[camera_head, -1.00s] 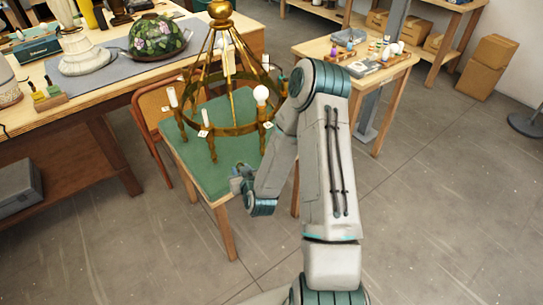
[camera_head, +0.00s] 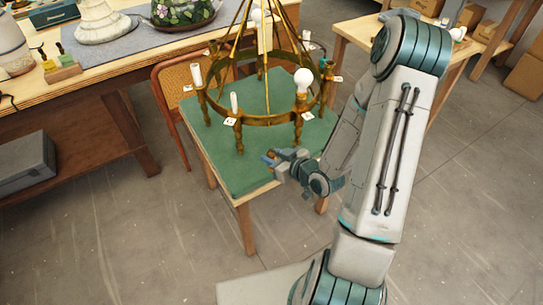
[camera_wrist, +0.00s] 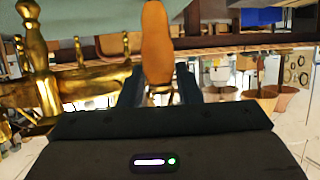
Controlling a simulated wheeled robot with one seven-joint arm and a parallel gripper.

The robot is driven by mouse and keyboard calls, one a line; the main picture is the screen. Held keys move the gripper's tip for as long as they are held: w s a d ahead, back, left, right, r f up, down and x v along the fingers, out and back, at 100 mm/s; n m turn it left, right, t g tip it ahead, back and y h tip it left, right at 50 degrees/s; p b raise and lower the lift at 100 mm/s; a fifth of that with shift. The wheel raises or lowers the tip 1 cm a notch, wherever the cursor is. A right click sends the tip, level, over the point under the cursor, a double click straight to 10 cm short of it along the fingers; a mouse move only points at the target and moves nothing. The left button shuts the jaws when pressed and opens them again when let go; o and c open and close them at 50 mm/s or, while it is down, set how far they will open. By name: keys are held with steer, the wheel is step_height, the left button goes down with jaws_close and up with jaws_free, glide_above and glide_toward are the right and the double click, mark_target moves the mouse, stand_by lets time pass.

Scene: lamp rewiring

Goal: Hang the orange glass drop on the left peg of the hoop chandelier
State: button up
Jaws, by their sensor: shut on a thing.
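The hoop chandelier (camera_head: 268,120) is a brass ring with rods rising from it, standing over the green-topped table (camera_head: 240,165). White candle sleeves, small white tags and a white bulb (camera_head: 303,80) are on its ring. Brass parts of it (camera_wrist: 42,75) fill the left of the wrist view. My gripper (camera_wrist: 158,88) is shut on the orange glass drop (camera_wrist: 157,45), which sticks out between the fingers. In the head view my gripper (camera_head: 273,161) is at the table's front edge, in front of and below the ring, apart from it. I cannot tell which peg is the left one.
A wooden bench (camera_head: 100,78) with lamp parts stands at the left, and a cane-backed chair (camera_head: 172,80) behind the green table. A second wooden table (camera_head: 350,35) is at the back right, partly behind my arm. The floor in front is clear.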

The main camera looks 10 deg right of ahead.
steer(key=shift+w+d+f+b, duration=0.15)
steer(key=shift+w+b, duration=0.35)
steer(key=shift+b, duration=0.05)
steer(key=shift+w+d+f+b, duration=0.1)
steer(key=shift+w+b, duration=0.4)
steer(key=w+p, duration=0.1)
steer(key=w, duration=0.5)
steer(key=shift+d, duration=0.35)
steer(key=shift+s, duration=0.1)
steer(key=shift+d, duration=0.1)
